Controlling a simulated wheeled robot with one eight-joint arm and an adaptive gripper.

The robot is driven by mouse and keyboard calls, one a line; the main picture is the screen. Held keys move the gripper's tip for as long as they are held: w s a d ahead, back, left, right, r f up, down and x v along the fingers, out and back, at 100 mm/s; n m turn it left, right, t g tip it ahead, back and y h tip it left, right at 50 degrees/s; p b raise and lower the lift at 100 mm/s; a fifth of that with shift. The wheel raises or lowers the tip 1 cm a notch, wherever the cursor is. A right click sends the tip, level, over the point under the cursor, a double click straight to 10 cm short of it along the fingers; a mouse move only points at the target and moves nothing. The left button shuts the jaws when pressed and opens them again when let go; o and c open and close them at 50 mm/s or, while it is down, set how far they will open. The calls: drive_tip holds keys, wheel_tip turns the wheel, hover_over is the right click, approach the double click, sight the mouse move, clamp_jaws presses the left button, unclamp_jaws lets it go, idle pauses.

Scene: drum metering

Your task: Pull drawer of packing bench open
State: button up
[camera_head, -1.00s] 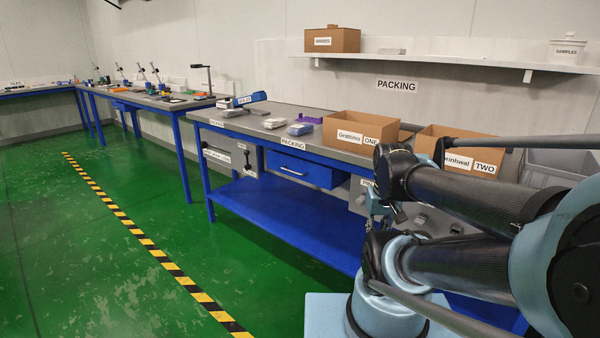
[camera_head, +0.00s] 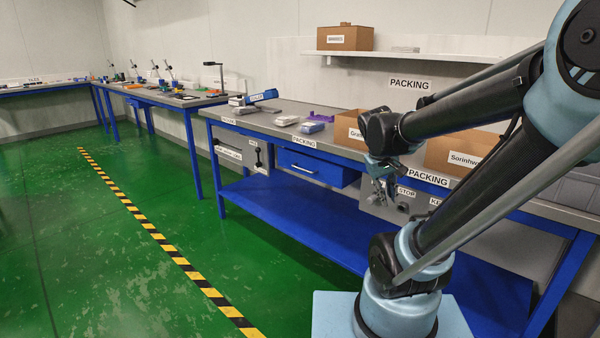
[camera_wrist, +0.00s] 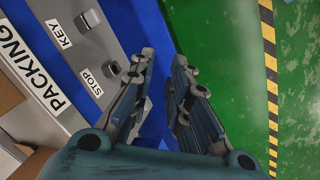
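The packing bench (camera_head: 400,163) has a grey top, blue legs and a blue lower shelf. Its blue drawer (camera_head: 322,170) hangs under the top, with a pale bar handle (camera_head: 303,168) on its front; it looks closed. My gripper (camera_head: 384,196) is in front of the bench, right of the drawer and near the panel labelled STOP. In the wrist view my gripper (camera_wrist: 166,62) has its two fingers apart with nothing between them. The drawer and its handle do not show in the wrist view.
The grey STOP and KEY panel (camera_head: 385,205) is close to my gripper. Cardboard boxes (camera_head: 350,133) stand on the bench top. A panel with a black handle (camera_head: 258,155) is left of the drawer. The green floor (camera_head: 240,250) in front, with a striped line (camera_head: 180,261), is clear.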

drive_tip(key=w+a+r+n+t+h, duration=0.1)
drive_tip(key=w+a+n+t+h, duration=0.1)
drive_tip(key=w+a, duration=0.75)
drive_tip(key=w+a+r+n+t+h, duration=0.1)
drive_tip(key=w+a+n+t+h, duration=0.3)
drive_tip(key=w, duration=1)
drive_tip(key=n+t, duration=0.2)
drive_tip(key=t, duration=0.2)
approach(301, 169)
drive_tip(key=x, duration=1.1)
drive_tip(key=shift+w+a+f, duration=0.1)
drive_tip(key=shift+w+a, duration=0.15)
drive_tip(key=shift+a, duration=0.2)
clamp_jaws()
